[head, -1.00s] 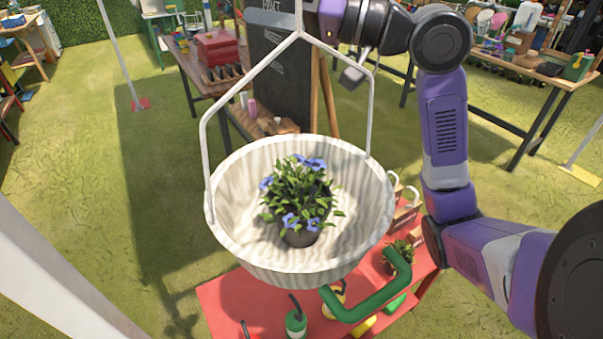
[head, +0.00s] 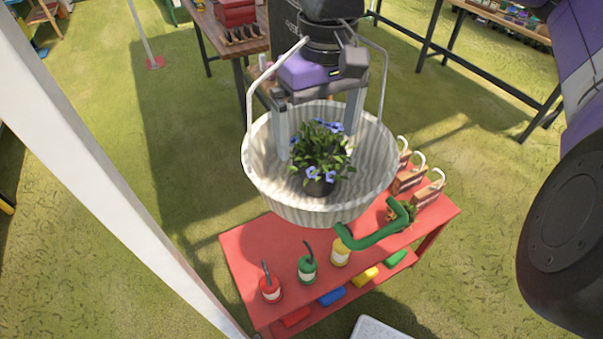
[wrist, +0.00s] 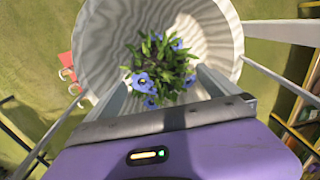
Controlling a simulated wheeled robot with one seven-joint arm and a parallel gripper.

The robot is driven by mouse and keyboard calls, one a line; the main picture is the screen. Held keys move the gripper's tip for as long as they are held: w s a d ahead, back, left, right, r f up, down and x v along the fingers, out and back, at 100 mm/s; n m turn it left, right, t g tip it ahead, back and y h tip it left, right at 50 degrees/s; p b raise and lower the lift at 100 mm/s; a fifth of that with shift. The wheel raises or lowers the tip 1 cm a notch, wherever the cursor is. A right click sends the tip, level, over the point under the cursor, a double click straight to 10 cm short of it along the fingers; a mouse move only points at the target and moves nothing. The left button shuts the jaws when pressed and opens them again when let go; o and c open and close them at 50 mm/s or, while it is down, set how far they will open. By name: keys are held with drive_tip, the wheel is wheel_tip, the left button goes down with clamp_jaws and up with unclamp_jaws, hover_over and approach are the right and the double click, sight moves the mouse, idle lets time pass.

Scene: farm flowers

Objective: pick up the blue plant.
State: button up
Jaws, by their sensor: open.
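The blue plant (head: 319,158) has blue flowers, green leaves and a dark pot. It stands upright inside a hanging white ribbed basket (head: 275,201). It also shows in the wrist view (wrist: 160,67), just beyond my fingers. My gripper (head: 318,150) points down into the basket with its two fingers apart, one on each side of the plant. The leaves hide part of the right finger and I cannot tell whether the fingers touch the plant. The pot is mostly hidden by leaves in the wrist view.
The basket's handle bars (head: 264,82) rise on both sides of my gripper. Below is a red table (head: 245,259) with several small bottles and wooden crates. A green curved bar (head: 375,242) is near the basket's lower right. A white pole (head: 95,150) crosses the left side.

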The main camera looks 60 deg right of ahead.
sight(319, 164)
drive_tip(key=shift+s+f, duration=0.15)
drive_tip(key=shift+f, duration=0.1)
drive_tip(key=f, duration=0.7)
drive_tip(key=shift+s+a+f, duration=0.25)
drive_tip(key=shift+a, duration=0.1)
drive_tip(key=c, duration=1.7)
